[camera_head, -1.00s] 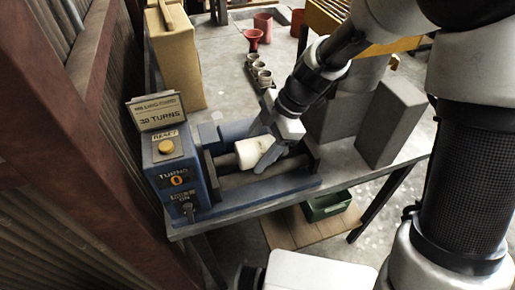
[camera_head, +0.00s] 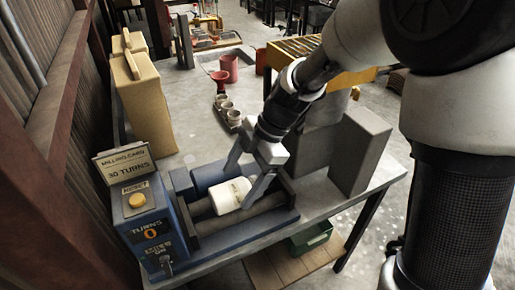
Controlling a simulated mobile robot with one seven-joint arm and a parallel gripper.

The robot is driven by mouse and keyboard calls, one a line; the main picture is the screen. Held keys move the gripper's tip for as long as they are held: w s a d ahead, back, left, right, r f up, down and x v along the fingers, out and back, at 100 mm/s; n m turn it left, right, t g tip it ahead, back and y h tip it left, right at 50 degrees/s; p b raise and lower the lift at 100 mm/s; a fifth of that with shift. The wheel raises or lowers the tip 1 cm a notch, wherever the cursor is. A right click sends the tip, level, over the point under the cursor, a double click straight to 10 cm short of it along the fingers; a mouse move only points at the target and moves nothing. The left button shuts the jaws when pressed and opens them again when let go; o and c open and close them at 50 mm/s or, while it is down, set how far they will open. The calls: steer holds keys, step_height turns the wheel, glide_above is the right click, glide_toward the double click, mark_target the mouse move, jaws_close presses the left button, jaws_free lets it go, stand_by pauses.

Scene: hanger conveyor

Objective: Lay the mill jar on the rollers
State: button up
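The white mill jar (camera_head: 227,196) lies on its side on the dark rollers (camera_head: 240,217) of the blue-framed mill (camera_head: 246,239), its axis roughly along them. My gripper (camera_head: 238,188) is just above and to the right of the jar, pointing down at it. Its two grey fingers are spread apart, one behind the jar and one at its front right, partly covering its right end. The fingers look open; any contact with the jar is too small to tell.
The mill's control box (camera_head: 148,222) has a yellow reset button, a counter showing 0 and a card reading 30 turns. A grey block (camera_head: 358,150) stands right of the rollers. Tan cases (camera_head: 144,103), small cups (camera_head: 226,109) and red vessels (camera_head: 229,68) stand farther back.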

steer(key=v, duration=1.2)
steer(key=shift+p, duration=0.35)
steer(key=shift+d, duration=0.1)
